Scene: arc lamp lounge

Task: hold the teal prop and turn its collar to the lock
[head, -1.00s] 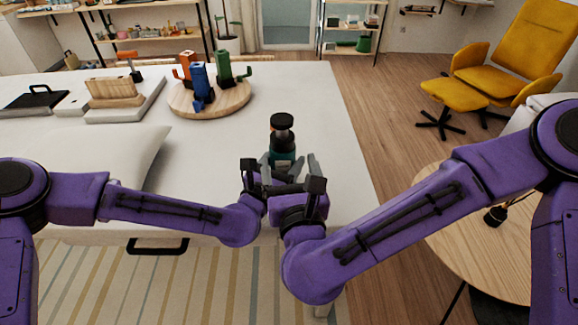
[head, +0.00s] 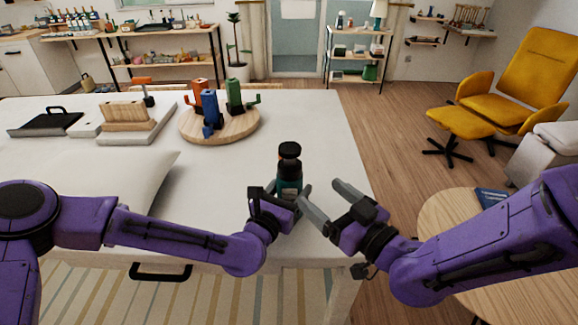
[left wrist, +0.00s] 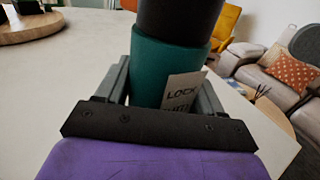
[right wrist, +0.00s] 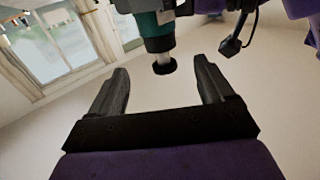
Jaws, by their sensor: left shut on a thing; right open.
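The teal prop (head: 289,172) stands upright near the table's front right, with a black top (head: 289,149) and a small orange patch beside it. My left gripper (head: 281,197) is shut on its teal body. In the left wrist view the teal body (left wrist: 160,65) sits between the fingers, with a pale label (left wrist: 181,92) reading "LOCK" and a dark part above. My right gripper (head: 322,193) is open and empty, to the right of the prop and apart from it. In the right wrist view a black end piece (right wrist: 164,65) on a pale neck shows beyond the open fingers. I cannot tell the collar's angle.
A round wooden board (head: 245,128) with orange, blue and green cactus-like pieces stands behind. A cushion (head: 120,180) lies left on the white table (head: 320,120). A round wooden side table (head: 440,215) and yellow chair (head: 530,80) are right.

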